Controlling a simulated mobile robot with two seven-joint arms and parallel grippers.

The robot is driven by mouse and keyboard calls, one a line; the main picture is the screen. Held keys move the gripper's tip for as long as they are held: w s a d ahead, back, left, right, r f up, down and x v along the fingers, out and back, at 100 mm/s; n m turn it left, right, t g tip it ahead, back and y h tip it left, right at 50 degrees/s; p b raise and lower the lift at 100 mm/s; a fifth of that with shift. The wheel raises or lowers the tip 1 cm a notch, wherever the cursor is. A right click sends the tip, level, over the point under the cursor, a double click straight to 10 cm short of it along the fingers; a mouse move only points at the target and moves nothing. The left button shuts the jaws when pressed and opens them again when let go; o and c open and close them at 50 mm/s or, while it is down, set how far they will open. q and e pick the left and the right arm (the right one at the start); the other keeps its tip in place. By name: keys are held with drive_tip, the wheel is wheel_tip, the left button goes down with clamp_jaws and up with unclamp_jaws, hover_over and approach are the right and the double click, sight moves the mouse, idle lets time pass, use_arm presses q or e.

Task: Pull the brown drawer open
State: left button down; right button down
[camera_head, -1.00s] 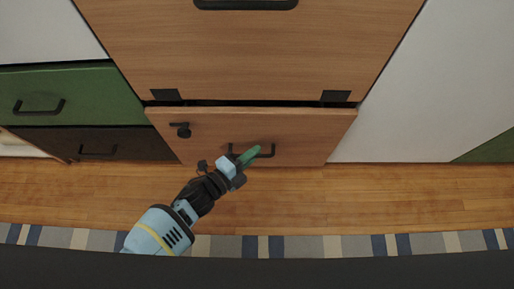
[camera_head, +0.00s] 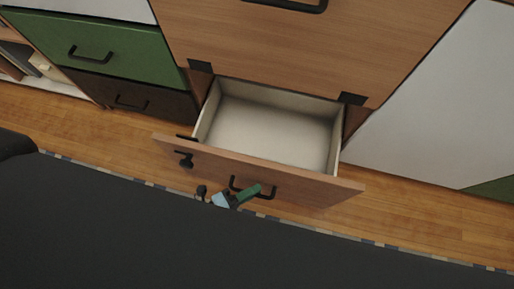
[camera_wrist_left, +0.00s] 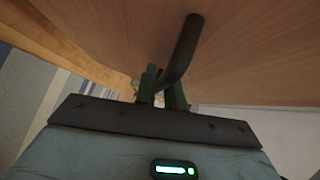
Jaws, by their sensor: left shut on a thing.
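The brown drawer (camera_head: 300,181) stands well out from the cabinet in the head view, and its pale, empty inside (camera_head: 270,133) shows. In the left wrist view the handle (camera_wrist_left: 184,50) runs down between the fingers (camera_wrist_left: 160,88), against the wood front. The rest of my left arm is hidden in the head view. My right gripper is in neither view.
A brown upper front (camera_head: 290,45) with a black handle is above the drawer. A green drawer (camera_head: 95,50) and a dark brown drawer (camera_head: 130,97) are shut at left. A white panel (camera_head: 435,100) is at right. Wood floor (camera_head: 400,210) shows beside the drawer.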

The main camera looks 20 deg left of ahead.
use_arm(q)
drive_tip(key=shift+s, duration=2.2)
drive_tip(key=c, duration=1.8)
unclamp_jaws()
drive_tip(key=shift+o, duration=0.2)
drive_tip(key=p+v, duration=0.2)
drive_tip(key=v, duration=0.5)
drive_tip(key=shift+s+a, duration=0.25)
drive_tip(key=shift+s, duration=0.05)
